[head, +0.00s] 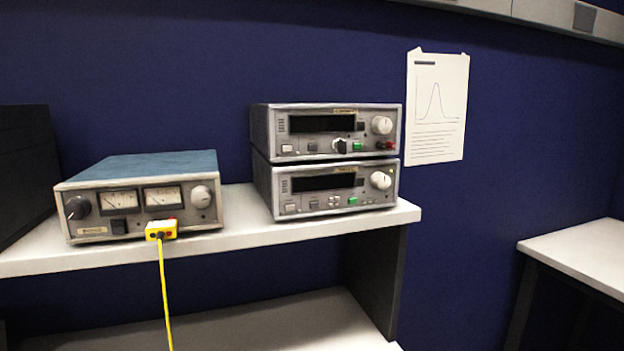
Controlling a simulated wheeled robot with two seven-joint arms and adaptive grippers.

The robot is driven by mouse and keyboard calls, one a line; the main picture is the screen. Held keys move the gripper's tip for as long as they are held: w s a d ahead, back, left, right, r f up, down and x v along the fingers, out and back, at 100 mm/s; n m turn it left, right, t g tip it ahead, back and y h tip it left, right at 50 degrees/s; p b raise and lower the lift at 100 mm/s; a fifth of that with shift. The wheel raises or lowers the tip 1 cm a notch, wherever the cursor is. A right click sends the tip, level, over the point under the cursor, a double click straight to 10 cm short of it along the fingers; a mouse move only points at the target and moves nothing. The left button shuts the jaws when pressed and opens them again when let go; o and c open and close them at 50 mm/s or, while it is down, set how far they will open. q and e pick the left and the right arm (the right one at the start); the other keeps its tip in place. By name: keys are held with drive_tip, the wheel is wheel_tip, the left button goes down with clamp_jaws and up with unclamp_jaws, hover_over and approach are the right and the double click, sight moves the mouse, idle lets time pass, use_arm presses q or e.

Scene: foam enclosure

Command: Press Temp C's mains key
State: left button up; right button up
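Two grey instruments are stacked on the white shelf. The upper instrument (322,134) has a dark display, a round knob at right, a light key at its lower left, a green key and red and dark parts at lower right. The lower instrument (325,192) has a dark display, a knob, a light key at its lower left and a green key. Their small tan labels are too small to read, so I cannot tell which is Temp C. No lit display shows. Neither of my grippers is in view.
A dark panel (24,175) stands far left. Another white table (580,250) is at right.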

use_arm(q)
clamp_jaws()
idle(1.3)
